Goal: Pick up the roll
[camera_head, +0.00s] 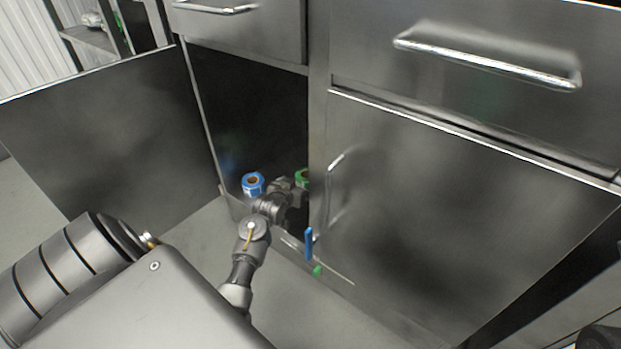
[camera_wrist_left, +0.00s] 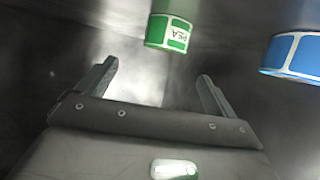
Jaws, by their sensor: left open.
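A green roll (camera_head: 302,178) and a blue roll (camera_head: 252,184) stand inside the open cabinet, the green one partly hidden by the door frame. In the left wrist view the green roll (camera_wrist_left: 170,33), with a white label, lies beyond my fingers and between their lines. The blue roll (camera_wrist_left: 295,55) is off to the right, cut by the picture edge. My left gripper (camera_wrist_left: 155,80) is open and empty, with its two fingers apart from both rolls. In the head view my left arm reaches into the cabinet and its fingertips are hard to make out. My right gripper is not in view.
The cabinet's open door (camera_head: 110,135) stands to the left of my arm. A closed steel door (camera_head: 450,220) with a handle is on the right. Drawers with handles (camera_head: 490,62) sit above. Small blue and green patches show near the closed door's lower left; I cannot tell what they are.

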